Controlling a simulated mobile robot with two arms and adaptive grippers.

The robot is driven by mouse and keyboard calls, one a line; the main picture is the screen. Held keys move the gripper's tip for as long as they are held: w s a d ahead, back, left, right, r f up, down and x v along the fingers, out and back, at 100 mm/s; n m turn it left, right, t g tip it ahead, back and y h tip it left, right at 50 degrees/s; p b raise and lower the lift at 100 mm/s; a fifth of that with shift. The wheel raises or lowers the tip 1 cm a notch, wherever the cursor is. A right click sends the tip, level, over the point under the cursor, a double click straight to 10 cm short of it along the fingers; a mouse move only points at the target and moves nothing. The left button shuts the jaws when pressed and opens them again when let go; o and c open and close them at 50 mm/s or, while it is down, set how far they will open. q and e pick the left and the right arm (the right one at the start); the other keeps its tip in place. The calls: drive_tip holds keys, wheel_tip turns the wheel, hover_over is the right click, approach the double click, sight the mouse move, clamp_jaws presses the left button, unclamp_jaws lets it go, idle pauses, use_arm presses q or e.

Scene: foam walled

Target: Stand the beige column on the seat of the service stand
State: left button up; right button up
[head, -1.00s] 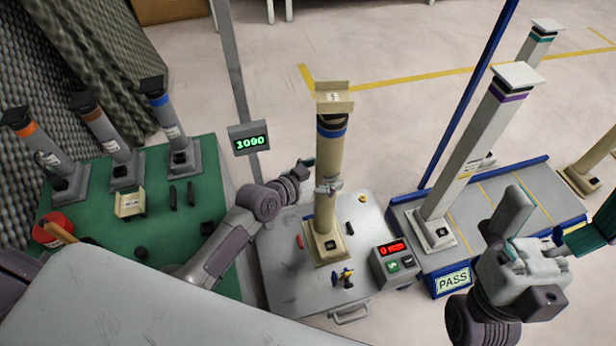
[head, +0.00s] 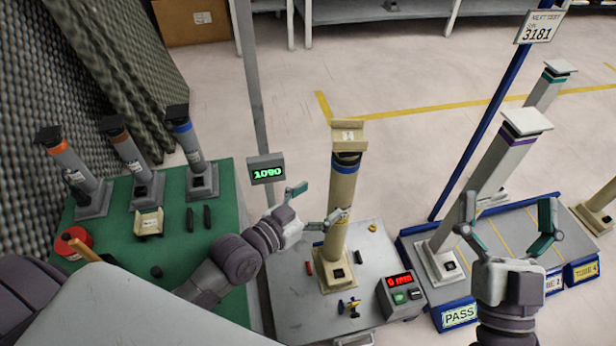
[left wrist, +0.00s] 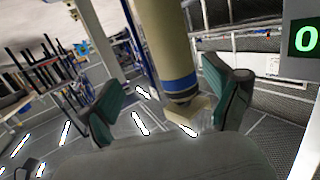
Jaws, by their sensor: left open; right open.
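The beige column (head: 342,195), with a blue band near its top and a beige cap, stands upright with its square foot on the grey top of the service stand (head: 285,318). The foot hides any seat beneath it. My left gripper (head: 316,203) is open at the column's left, with one fingertip overlapping the shaft in the head view; contact is unclear. In the left wrist view, the column (left wrist: 165,45) shows between the spread fingers of my left gripper (left wrist: 172,95). My right gripper (head: 508,225) is open and empty, in front of the blue-edged rack.
A control box (head: 400,294) with a red display sits at the stand's right. The blue-edged rack (head: 412,262) holds a white column (head: 485,190) with a purple band. A green table (head: 226,215) at left carries several grey columns. A pole with a green display (head: 266,170) rises behind my left arm.

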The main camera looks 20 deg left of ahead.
use_arm(q)
drive_tip(key=s+r+n+t, duration=0.1)
drive_tip(key=s+r+t, duration=0.2)
drive_tip(key=r, duration=0.8)
drive_tip(key=s+r+n+t, duration=0.1)
drive_tip(key=s+r+t, duration=0.2)
drive_tip(key=r, duration=0.8)
drive_tip(key=t, duration=0.2)
drive_tip(key=shift+s+d+r+t+y, duration=0.3)
drive_tip(key=shift+s+d+y, duration=0.05)
drive_tip(key=shift+d+y, duration=0.05)
